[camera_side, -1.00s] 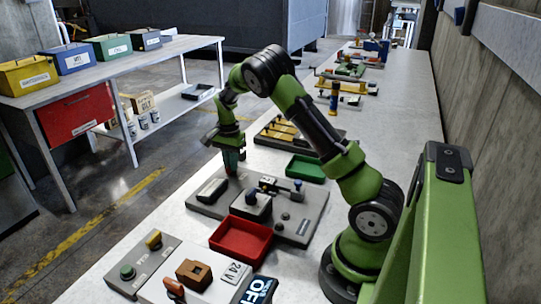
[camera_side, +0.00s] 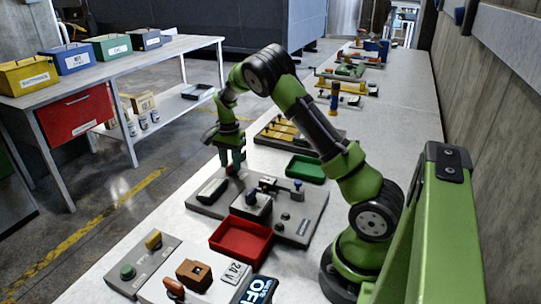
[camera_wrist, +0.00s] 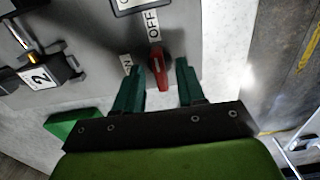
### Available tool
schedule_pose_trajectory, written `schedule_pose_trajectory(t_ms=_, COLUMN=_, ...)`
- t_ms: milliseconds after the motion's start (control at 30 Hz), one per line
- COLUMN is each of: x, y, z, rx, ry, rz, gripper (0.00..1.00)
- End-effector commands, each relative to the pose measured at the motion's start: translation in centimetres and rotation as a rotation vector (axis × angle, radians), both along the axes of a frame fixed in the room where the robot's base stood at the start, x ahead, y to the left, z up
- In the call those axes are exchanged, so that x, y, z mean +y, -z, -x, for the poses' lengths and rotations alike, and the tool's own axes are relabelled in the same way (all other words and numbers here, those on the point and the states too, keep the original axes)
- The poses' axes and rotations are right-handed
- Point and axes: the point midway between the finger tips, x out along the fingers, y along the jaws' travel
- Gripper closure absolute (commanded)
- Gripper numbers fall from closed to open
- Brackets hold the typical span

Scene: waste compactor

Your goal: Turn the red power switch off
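The red power switch (camera_wrist: 158,72) shows in the wrist view on a grey panel, with a white OFF label (camera_wrist: 153,25) above it and an ON label (camera_wrist: 127,64) to its left. My gripper (camera_wrist: 159,82) is open, one green finger on each side of the switch; small gaps show on both sides. I cannot tell whether the fingers touch it lower down. In the side view my gripper (camera_side: 232,161) points down at the far left part of the grey board (camera_side: 290,238), and the switch is mostly hidden there.
A black block labelled 2 (camera_wrist: 39,76) is on the same panel. A red tray (camera_side: 241,240) sits at the board's near edge and a green tray (camera_side: 306,168) behind it.

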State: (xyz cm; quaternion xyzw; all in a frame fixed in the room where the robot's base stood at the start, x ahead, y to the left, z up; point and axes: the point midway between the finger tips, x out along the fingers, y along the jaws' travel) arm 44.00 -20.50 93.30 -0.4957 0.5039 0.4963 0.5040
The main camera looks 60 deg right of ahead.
Motion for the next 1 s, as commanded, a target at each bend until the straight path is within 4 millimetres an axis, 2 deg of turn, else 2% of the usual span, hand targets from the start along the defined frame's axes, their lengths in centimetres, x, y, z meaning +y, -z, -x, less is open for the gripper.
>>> schedule_pose_trajectory(t_ms=167, x=0.0, y=-2.7, z=-0.1, rx=-0.005, ry=-0.001, rz=0.001, gripper=0.61)
schedule_pose_trajectory(t_ms=600, x=-0.1, y=-13.1, z=-0.1, rx=-0.006, ry=-0.001, rz=0.003, gripper=0.61)
schedule_pose_trajectory(t_ms=800, x=0.0, y=-15.8, z=0.0, rx=-0.003, ry=0.0, rz=0.001, gripper=0.61)
schedule_pose_trajectory(t_ms=1000, x=0.0, y=-16.6, z=0.0, rx=-0.001, ry=0.001, rz=0.001, gripper=0.61)
